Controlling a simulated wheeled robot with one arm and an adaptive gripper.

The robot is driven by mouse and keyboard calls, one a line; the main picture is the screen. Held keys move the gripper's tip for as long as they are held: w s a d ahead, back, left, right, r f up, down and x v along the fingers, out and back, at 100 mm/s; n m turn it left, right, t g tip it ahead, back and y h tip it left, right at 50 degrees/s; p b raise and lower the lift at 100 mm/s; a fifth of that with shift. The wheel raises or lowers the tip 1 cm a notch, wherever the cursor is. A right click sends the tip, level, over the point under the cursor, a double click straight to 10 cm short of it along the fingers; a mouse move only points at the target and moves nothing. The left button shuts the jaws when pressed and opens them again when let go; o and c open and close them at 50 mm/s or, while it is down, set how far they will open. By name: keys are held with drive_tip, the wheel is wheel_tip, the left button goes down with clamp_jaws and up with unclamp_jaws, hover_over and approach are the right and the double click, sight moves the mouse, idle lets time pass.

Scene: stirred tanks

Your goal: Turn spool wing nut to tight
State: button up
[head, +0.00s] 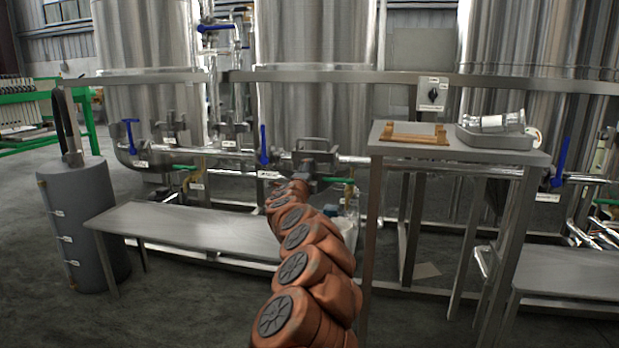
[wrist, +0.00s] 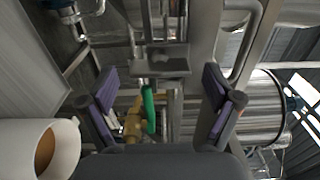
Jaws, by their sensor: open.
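My gripper (wrist: 163,98) is open, with its two purple-padded fingers spread wide in the wrist view and nothing between the pads. A grey bracket-like piece with a flat plate (wrist: 160,66) lies ahead of the gap; it may be the spool wing nut, but I cannot tell for sure. In the head view, a grey clamp-like fitting (head: 316,146) stands on the horizontal pipe, just beyond the end of my arm. My arm hides much of the gripper and the lower fitting there, and whether they touch is unclear.
A green valve handle (wrist: 149,110) and a brass valve (wrist: 132,121) lie between and below the fingers. A white cylinder (wrist: 38,148) is close at left. A blue valve handle (head: 263,144) stands left of the fitting. A metal table (head: 468,152) with a tray stands right.

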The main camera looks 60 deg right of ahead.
drive_tip(key=shift+a, duration=0.1)
drive_tip(key=v, duration=1.2)
idle(0.6)
idle(0.5)
